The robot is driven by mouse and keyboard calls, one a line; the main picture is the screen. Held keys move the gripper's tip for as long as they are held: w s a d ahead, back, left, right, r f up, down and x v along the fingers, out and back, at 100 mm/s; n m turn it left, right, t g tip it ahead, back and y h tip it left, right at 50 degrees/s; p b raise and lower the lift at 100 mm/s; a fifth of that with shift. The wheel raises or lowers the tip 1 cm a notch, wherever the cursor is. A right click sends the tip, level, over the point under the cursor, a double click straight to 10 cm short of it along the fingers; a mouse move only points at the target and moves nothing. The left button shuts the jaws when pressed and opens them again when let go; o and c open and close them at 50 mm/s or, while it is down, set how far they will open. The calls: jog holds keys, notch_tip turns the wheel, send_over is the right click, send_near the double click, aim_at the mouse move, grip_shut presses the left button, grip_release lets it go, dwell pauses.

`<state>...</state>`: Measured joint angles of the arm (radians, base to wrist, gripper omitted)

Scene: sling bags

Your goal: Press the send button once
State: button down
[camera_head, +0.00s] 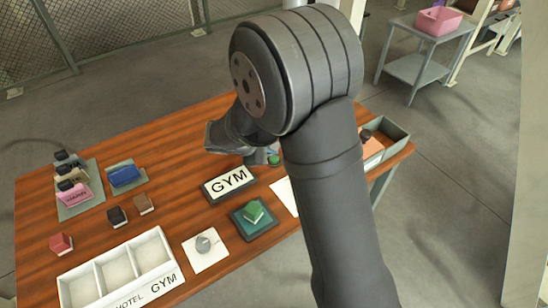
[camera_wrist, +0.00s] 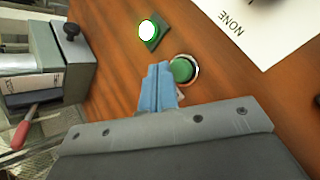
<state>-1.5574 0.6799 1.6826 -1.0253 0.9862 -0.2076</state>
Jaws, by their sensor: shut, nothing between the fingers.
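A round green button (camera_wrist: 183,70) in a pale ring sits on the wooden table in the wrist view. A green button also shows in the head view (camera_head: 274,159), just beside my arm. Next to it in the wrist view, a round lamp (camera_wrist: 148,30) on a dark green base glows white with a green edge. My gripper (camera_wrist: 161,70) is shut and empty. Its blue fingertips are just left of the button in the wrist view and overlap its edge; I cannot tell whether they touch it. In the head view my arm hides the fingertips.
A white sheet reading NONE (camera_wrist: 262,28) lies beside the buttons. A grey bin (camera_head: 388,140) stands at the table's right end. A GYM sign (camera_head: 228,184), a green block on a dark tray (camera_head: 246,229), a white divided tray (camera_head: 80,287) and several small bags occupy the table.

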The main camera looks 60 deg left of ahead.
jog(key=shift+r, duration=2.3)
jog(key=shift+f, duration=0.1)
jog(key=shift+r, duration=2)
